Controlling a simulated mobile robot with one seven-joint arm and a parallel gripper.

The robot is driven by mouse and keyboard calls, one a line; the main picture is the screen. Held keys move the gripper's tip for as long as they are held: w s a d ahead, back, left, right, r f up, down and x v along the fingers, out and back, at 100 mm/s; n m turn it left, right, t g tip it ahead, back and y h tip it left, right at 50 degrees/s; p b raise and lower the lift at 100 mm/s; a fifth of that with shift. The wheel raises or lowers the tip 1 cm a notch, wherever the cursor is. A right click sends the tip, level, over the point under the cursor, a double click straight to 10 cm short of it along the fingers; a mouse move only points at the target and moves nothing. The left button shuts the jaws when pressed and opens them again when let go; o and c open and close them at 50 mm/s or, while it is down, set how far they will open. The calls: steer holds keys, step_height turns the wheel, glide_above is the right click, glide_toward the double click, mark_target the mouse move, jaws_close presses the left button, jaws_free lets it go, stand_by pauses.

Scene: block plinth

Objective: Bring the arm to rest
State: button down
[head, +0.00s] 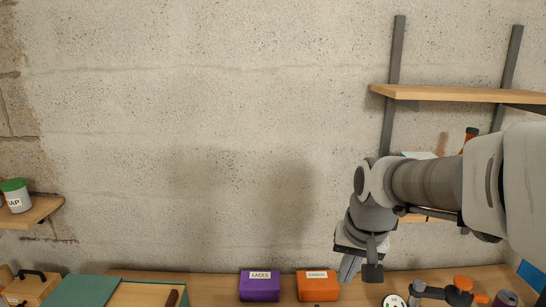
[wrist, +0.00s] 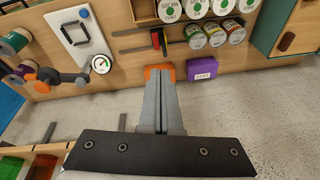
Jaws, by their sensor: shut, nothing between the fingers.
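My gripper (head: 360,272) hangs at the right of the head view, fingers pointing down, at the right of the orange box (head: 317,287). In the wrist view my gripper (wrist: 161,84) has its two grey fingers together with nothing between them. The fingertips overlap part of the orange box (wrist: 158,69) in that view; I cannot tell how far above it they are. My arm bends in from the right edge of the head view.
A purple box (head: 260,287) labelled LACES stands left of the orange box on the bench. Wooden shelves (head: 460,94) are on the wall behind my arm. A gauge (wrist: 101,64), spools (wrist: 12,43) and several jars (wrist: 216,33) crowd the bench. The wall's middle is clear.

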steer(key=s+r+n+t, duration=0.2)
steer(key=s+r, duration=0.1)
steer(key=s, duration=1.1)
steer(key=shift+s+d+n+h, duration=0.15)
steer(key=shift+s+n+h, duration=0.1)
steer(key=shift+n+h, duration=0.05)
